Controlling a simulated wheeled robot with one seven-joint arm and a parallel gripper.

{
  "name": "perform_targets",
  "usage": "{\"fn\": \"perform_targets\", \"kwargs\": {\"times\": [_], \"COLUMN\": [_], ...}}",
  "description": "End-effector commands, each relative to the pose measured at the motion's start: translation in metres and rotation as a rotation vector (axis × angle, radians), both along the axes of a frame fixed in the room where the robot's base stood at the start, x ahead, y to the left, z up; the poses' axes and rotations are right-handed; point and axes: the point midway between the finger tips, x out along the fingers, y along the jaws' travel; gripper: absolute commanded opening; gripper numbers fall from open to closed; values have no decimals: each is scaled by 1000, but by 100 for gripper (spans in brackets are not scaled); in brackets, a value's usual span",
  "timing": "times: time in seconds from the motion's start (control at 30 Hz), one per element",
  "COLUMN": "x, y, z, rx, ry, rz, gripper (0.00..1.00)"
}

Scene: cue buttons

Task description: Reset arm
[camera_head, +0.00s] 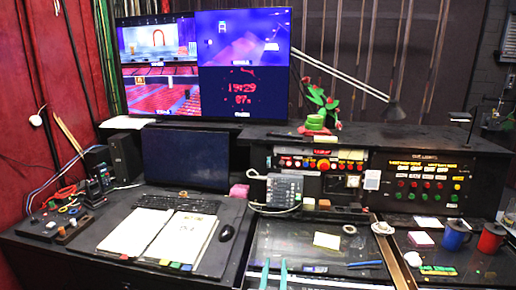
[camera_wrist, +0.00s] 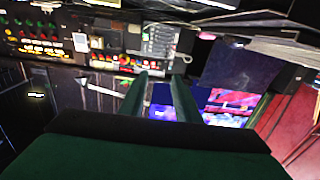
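My gripper (camera_head: 274,266) shows at the bottom middle of the head view as two upright teal fingers, apart, with dark desk surface between them. In the wrist view my gripper (camera_wrist: 160,77) also has its two green fingers apart, with nothing held between them. The wrist picture is upside down. The cue button panel (camera_head: 420,184) is on the right in the head view, with rows of red and green buttons and lit yellow labels. It also shows at the upper left of the wrist view (camera_wrist: 35,40). My gripper appears clear of the panel.
A keypad (camera_head: 285,190), a desk lamp (camera_head: 392,112), a blue mug (camera_head: 455,236) and a red mug (camera_head: 491,238) stand right.

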Motion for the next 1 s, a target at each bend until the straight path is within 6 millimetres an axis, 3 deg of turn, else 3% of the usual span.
{"fn": "perform_targets", "kwargs": {"times": [0.27,0.47,0.7,1.0], "x": [-30,-68,-141,-240], "y": [1,2,8,18], "z": [-35,-71,-122,-163], "rx": [-26,-48,-74,-78], "ry": [19,41,78,123], "rz": [16,37,74,118], "gripper": [30,30,30,30]}}
